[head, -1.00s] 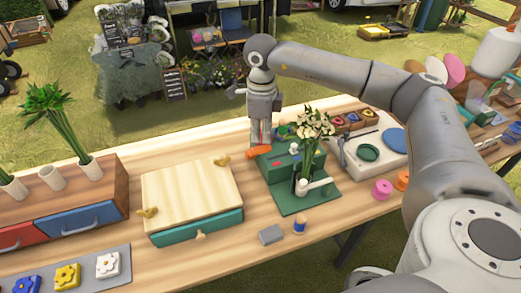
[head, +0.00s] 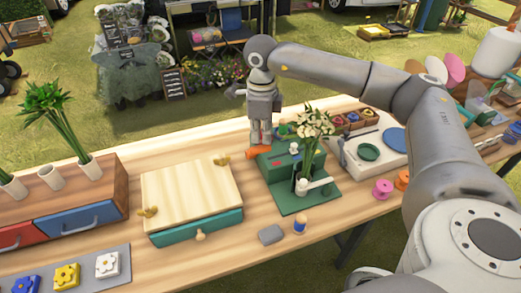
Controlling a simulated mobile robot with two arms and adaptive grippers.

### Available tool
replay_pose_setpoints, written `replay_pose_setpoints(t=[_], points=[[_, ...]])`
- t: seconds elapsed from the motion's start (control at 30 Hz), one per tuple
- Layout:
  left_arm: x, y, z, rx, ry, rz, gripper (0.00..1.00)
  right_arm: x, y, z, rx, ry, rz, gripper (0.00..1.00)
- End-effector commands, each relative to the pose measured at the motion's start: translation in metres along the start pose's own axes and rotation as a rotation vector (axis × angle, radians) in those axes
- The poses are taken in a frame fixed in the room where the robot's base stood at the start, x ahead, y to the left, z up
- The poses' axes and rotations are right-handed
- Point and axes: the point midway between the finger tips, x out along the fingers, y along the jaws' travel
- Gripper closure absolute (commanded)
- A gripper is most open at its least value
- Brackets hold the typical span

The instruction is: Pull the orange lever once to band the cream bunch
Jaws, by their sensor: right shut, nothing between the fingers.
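The orange lever (head: 258,152) sticks out to the left from the back of the green banding machine (head: 283,163). The cream bunch (head: 313,127) stands upright at the machine, its green stems beside the white arm above the green base. My right gripper (head: 260,143) points down at the orange lever, fingers shut with nothing between them. Its fingertips are right at the lever's upper side; whether they touch it I cannot tell. My left gripper is not in view.
A wooden-topped box with a teal drawer (head: 195,226) stands left of the machine. A grey block (head: 271,235) and a blue-and-wood peg (head: 300,224) lie in front. Pink (head: 383,189) and orange spools (head: 402,180) stand to the right. Bare table lies behind the box.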

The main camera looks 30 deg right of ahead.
Motion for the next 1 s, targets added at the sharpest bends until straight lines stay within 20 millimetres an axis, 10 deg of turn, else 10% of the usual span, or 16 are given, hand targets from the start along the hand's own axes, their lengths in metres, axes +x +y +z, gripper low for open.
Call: replay_pose_setpoints(t=[1.0], points=[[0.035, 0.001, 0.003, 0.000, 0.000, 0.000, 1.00, 0.046, 0.021, -0.012, -0.001, 0.000, 0.000, 1.00]])
